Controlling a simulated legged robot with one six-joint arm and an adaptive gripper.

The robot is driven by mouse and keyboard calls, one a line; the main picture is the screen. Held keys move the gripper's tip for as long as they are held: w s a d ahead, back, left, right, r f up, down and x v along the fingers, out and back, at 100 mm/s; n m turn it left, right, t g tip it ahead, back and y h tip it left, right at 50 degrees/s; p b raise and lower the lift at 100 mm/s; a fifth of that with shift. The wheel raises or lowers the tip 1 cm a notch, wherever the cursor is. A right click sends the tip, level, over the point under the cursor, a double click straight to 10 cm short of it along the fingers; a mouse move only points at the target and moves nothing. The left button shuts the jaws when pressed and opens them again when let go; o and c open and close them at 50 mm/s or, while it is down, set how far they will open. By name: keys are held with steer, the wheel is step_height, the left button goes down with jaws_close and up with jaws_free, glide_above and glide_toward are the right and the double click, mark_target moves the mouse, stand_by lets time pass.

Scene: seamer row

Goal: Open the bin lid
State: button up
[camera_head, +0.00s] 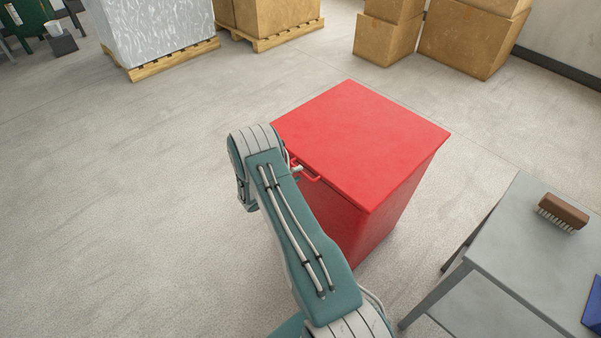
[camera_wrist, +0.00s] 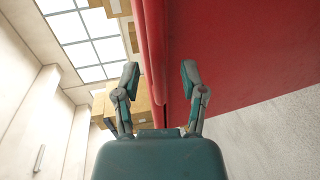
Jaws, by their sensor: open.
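A red bin (camera_head: 350,225) stands on the floor with its flat red lid (camera_head: 365,140) lying shut on top. A small red handle (camera_head: 307,174) sticks out from the lid's front edge, beside my arm. In the wrist view my gripper (camera_wrist: 160,82) is open, one finger on each side of the lid's edge (camera_wrist: 152,50). The bin's red front (camera_wrist: 235,55) fills the upper right of that view. I cannot tell whether either finger touches the bin or the handle.
A grey table (camera_head: 530,255) with a brown brush (camera_head: 563,211) and a blue object (camera_head: 593,305) stands to the right of the bin. Cardboard boxes (camera_head: 470,40) and a wrapped pallet load (camera_head: 155,30) stand behind. The floor to the left is clear.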

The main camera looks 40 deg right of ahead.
steer(key=shift+x, duration=1)
jaws_close()
